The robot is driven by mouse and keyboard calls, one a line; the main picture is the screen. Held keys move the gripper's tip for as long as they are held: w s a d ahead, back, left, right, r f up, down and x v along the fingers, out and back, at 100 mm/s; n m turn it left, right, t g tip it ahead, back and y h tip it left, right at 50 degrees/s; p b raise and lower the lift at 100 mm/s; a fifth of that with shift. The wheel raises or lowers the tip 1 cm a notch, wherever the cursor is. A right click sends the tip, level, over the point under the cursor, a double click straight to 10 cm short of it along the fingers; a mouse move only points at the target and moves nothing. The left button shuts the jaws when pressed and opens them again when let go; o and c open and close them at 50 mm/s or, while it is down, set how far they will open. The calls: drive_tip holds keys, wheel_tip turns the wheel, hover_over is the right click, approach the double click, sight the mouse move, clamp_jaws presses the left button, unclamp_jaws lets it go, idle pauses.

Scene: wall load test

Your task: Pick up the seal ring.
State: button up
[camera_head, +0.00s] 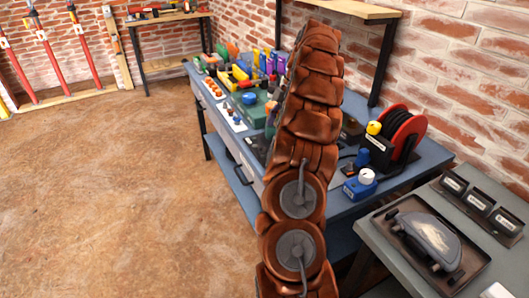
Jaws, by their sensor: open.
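I cannot pick out the seal ring for certain. Several small orange round pieces (214,88) lie on a white sheet at the left part of the blue workbench (425,155), too small to tell whether one is a ring. Small dark and blue pieces (236,119) lie on another white sheet nearer the front edge. My brown segmented arm rises through the middle of the head view and hides much of the bench. My gripper does not show clearly; the far end of the arm is hidden behind its own links.
Bottles and tools crowd the bench's back left, with a green case (250,106) in front. A red-rimmed reel (402,132) and a blue box with a white knob (361,185) stand at right. A grey table (400,265) holds a dark tray. The floor at left is clear.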

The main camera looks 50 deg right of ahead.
sight(265, 148)
drive_tip(key=shift+w+p+x, duration=0.1)
drive_tip(key=shift+p+x, duration=0.3)
drive_tip(key=shift+x, duration=1.5)
drive_tip(key=shift+w+p+x, duration=0.15)
drive_tip(key=shift+p+x, duration=0.25)
drive_tip(key=shift+x, duration=1.55)
drive_tip(key=shift+a+r, duration=0.1)
drive_tip(key=shift+c, duration=0.4)
drive_tip(key=c, duration=0.7)
